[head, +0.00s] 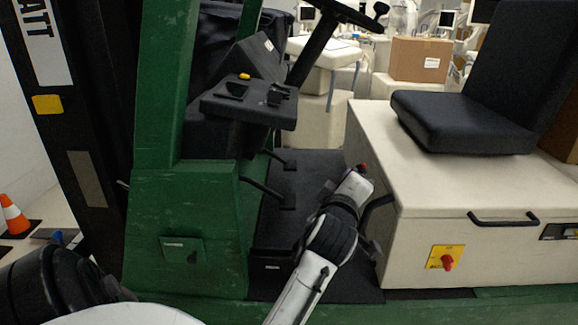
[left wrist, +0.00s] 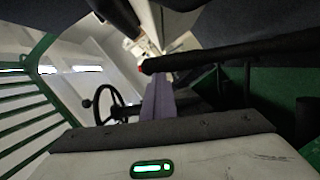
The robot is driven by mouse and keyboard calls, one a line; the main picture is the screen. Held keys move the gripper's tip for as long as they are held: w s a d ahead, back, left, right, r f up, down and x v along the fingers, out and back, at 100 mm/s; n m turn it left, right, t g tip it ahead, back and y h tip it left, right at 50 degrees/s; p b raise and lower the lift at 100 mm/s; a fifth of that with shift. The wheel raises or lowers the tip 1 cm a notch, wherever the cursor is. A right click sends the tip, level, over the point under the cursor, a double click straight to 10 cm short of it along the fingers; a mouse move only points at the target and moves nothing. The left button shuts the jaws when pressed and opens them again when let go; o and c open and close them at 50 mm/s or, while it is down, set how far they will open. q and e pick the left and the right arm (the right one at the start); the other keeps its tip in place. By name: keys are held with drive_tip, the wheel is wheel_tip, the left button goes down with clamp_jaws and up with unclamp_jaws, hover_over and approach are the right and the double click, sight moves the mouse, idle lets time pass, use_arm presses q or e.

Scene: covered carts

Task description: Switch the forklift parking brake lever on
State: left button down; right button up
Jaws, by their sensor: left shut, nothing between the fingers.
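The parking brake lever is a dark bar with a red tip (head: 363,167), beside the beige seat box. In the left wrist view the lever (left wrist: 210,55) runs across from the right, its red end close to the fingers. My left arm reaches into the footwell from below in the head view. My left gripper (left wrist: 158,84) is shut and empty, with its fingers just below the lever's red end. I cannot tell whether they touch. In the head view the wrist hides part of the lever and the fingers are hard to make out. My right gripper is not in view.
The green front cowl (head: 190,235) stands left of the footwell, with pedals (head: 285,190) between. The steering wheel (head: 350,12) and black console (head: 245,103) are above. The beige seat box (head: 480,215) with black seat (head: 465,125) bounds the right side.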

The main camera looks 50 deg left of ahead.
use_arm(q)
drive_tip(key=shift+w+d+f+h, duration=0.3)
drive_tip(key=shift+w+d, duration=0.05)
drive_tip(key=shift+d, duration=0.15)
drive_tip(key=shift+r, duration=0.1)
wheel_tip(320, 180, up, 10)
drive_tip(key=a+p, duration=0.1)
drive_tip(key=shift+s+r, duration=0.25)
drive_tip(key=shift+s, duration=0.05)
drive_tip(key=shift+f, duration=0.1)
